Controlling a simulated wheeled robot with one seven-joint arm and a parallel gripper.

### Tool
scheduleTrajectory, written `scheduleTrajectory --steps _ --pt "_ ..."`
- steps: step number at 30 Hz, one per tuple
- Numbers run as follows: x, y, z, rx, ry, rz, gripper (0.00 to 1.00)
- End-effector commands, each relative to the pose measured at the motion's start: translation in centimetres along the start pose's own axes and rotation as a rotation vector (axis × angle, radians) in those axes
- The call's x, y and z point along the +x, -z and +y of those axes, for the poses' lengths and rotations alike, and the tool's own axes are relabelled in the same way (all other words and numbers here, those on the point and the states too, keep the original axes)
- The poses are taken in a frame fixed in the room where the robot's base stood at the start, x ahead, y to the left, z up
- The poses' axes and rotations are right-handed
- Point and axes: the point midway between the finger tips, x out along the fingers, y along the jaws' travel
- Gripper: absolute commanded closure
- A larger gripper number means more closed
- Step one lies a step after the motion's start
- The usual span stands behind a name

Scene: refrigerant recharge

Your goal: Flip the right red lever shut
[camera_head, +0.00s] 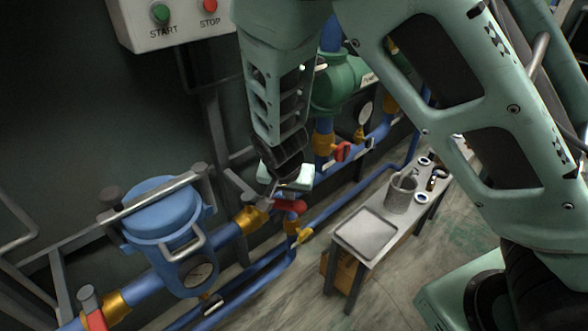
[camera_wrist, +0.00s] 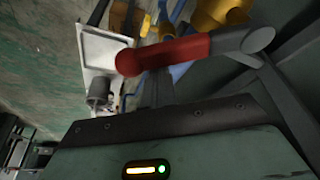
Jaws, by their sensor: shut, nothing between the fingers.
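A red lever (camera_head: 290,205) sits on the brass valve (camera_head: 252,219) to the right of the blue filter housing (camera_head: 165,215). The same lever is large in the wrist view (camera_wrist: 170,54), lying roughly sideways across the picture with its grey pivot end at the right. My gripper (camera_head: 271,187) is shut and empty, right beside the lever and just above it in the head view. In the wrist view the gripper body fills the bottom, and its dark fingers (camera_wrist: 157,88) reach up behind the lever. I cannot tell whether they touch it.
Another red lever (camera_head: 94,308) is at the lower left, and one (camera_head: 342,151) is on the pipe behind. A metal table (camera_head: 343,246) with a tray (camera_head: 368,232) and a mesh cup (camera_head: 401,193) stands to the right. Blue pipes and grey rails crowd the valve.

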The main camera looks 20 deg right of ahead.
Motion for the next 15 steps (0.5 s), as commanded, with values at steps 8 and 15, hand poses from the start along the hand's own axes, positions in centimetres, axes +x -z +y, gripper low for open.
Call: scheduleTrajectory --steps 8,15 --pt "-1.6 -2.4 0.2 0.239 -0.091 -0.001 1.00" --pt "-2.0 -4.3 -0.2 0.426 -0.152 -0.001 1.00"
